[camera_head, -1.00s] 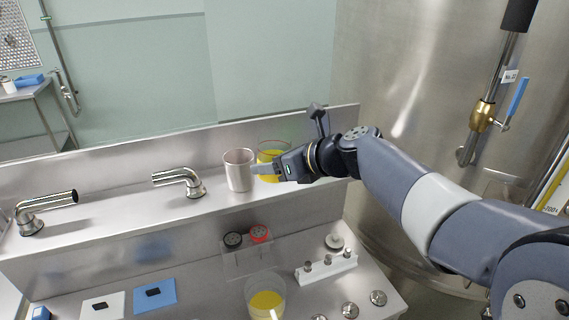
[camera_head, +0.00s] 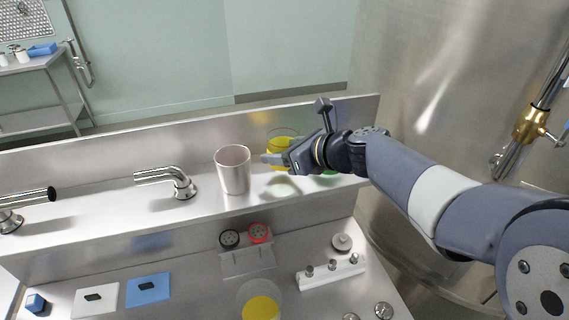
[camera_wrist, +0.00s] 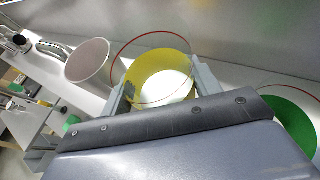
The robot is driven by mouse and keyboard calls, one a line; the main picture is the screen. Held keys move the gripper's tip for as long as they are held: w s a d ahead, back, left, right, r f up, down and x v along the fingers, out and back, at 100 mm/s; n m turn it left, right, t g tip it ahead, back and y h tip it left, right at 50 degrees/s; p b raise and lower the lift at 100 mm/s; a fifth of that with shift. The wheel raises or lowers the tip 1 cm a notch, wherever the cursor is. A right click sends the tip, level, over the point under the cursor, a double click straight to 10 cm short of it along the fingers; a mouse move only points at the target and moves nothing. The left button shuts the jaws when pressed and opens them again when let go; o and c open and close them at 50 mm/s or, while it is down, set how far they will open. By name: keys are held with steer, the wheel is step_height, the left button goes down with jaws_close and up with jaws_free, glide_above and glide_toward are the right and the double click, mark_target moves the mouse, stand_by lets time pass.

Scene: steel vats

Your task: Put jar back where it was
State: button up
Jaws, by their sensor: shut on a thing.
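My gripper (camera_head: 277,160) is shut on a clear jar (camera_head: 284,147) with yellow contents, above or on the raised steel shelf. In the wrist view the jar (camera_wrist: 160,78) sits upright-looking between my two fingers, with a thin reddish rim and a yellow band. I cannot tell whether its base touches the shelf. A green-filled jar (camera_wrist: 294,122) stands close on the right in the wrist view; in the head view my gripper mostly hides it. A pale metal cup (camera_head: 233,170) stands on the shelf left of the held jar.
Another yellow-filled jar (camera_head: 260,306) stands on the lower bench. A clear stand with black and red caps (camera_head: 258,233), a white block with metal pegs (camera_head: 332,272) and a curved faucet (camera_head: 170,180) are nearby. The shelf's back wall (camera_head: 120,150) rises behind.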

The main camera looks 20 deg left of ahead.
steer(key=shift+f, duration=1.75)
steer(key=shift+f+b, duration=0.1)
steer(key=shift+b, duration=0.2)
steer(key=o, duration=1.1)
steer(key=shift+c, duration=0.2)
steer(key=v, duration=1.2)
steer(key=shift+b, duration=0.45)
